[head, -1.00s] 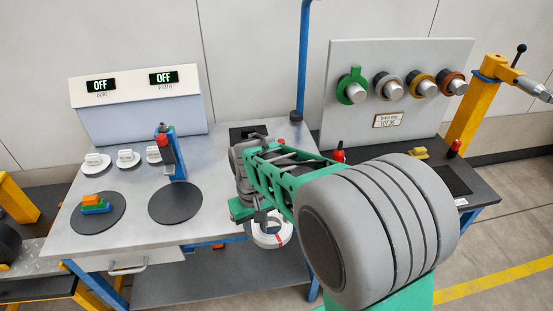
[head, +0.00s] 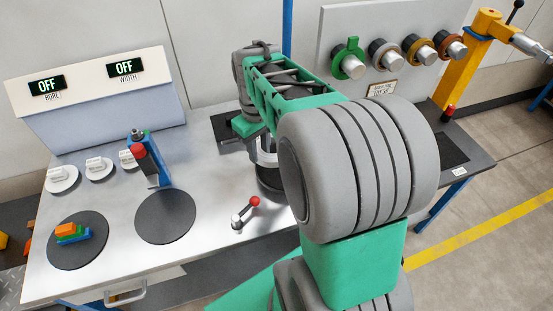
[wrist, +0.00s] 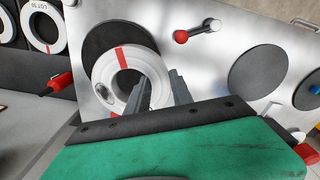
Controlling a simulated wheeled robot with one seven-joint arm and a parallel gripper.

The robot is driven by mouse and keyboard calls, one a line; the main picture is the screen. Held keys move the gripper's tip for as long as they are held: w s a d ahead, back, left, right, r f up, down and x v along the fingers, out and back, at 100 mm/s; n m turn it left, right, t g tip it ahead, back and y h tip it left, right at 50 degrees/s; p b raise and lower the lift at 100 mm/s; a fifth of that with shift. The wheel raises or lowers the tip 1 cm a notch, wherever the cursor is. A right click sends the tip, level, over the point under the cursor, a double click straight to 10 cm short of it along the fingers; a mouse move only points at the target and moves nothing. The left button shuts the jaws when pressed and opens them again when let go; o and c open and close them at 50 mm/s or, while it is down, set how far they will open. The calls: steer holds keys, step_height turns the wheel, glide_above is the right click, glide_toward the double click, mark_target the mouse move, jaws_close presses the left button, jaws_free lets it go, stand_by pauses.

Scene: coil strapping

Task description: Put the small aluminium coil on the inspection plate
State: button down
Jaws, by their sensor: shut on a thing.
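The small aluminium coil (wrist: 107,67) is a pale ring with a red stripe, seen in the wrist view. My gripper (wrist: 160,92) is shut on its ring wall, with one finger in the bore and the other outside. Behind the coil is a dark round plate (wrist: 98,38), partly covered by it. In the head view my arm hides most of the coil, and the dark plate (head: 270,180) shows below my gripper. I cannot tell whether the coil touches it, or which dark disc is the inspection plate.
A red-knobbed lever (head: 246,212) stands beside the plate. Further left are a bare dark disc (head: 166,217), a blue post with a red tip (head: 148,160), and a disc with coloured blocks (head: 72,233). A board of coils (head: 385,50) stands at the back right.

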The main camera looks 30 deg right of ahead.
steer(key=d+f, duration=0.2)
steer(key=f, duration=0.1)
steer(key=d+f, duration=0.3)
steer(key=shift+s+d+f+p, duration=0.1)
steer(key=shift+d+f+p, duration=0.1)
steer(key=shift+p, duration=0.1)
steer(key=shift+a+f, duration=0.1)
steer(key=shift+f, duration=1.2)
steer(key=shift+f, duration=0.2)
steer(key=c, duration=1.1)
jaws_free()
